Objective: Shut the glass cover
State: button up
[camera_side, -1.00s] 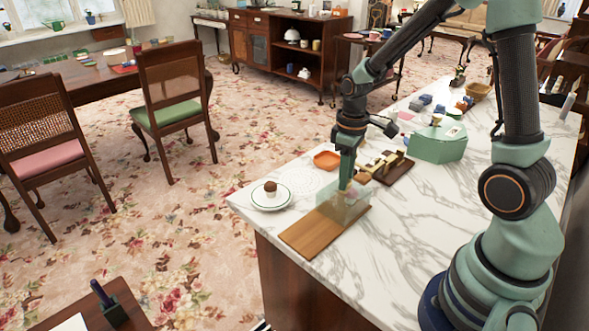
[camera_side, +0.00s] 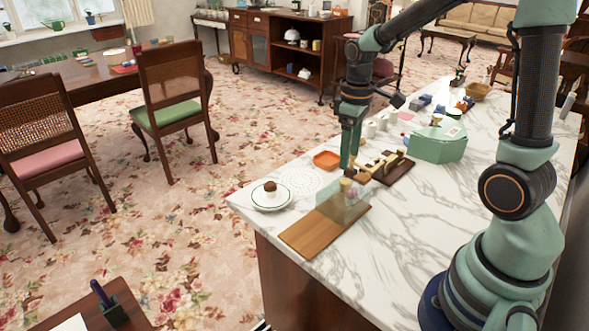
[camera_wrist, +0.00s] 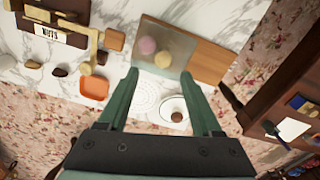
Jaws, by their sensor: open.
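The glass cover (camera_side: 352,208) is a clear, faintly green box at the back end of a wooden board (camera_side: 312,233) on the marble counter. In the wrist view the cover (camera_wrist: 178,42) shows as a greyish pane beside the bare brown wood (camera_wrist: 212,62). A pink and a yellow round thing show at the pane. A light knob-like piece (camera_side: 346,184) shows at the cover's top in the side view. My gripper (camera_side: 349,168) is just above and behind the cover. Its fingers (camera_wrist: 158,77) are apart with nothing between them. I cannot tell whether the gripper touches the cover.
A plate with a brown cake (camera_side: 270,186) stands left of the board. An orange dish (camera_side: 326,160) is behind it. A dark wooden tray with small pieces (camera_side: 388,168) and a green box (camera_side: 438,144) stand to the right. The front right marble is clear.

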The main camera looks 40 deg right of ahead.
notch_tip(320, 180, up, 6)
jog(key=shift+f, duration=0.1)
dwell(0.4)
jog(key=s+a+r+m+t, duration=0.3)
jog(key=s+a+r+t, duration=0.1)
jog(key=a, duration=0.4)
jog(key=shift+s+a+r+t, duration=0.35)
jog(key=shift+s+t, duration=0.45)
jog(key=shift+s, duration=0.5)
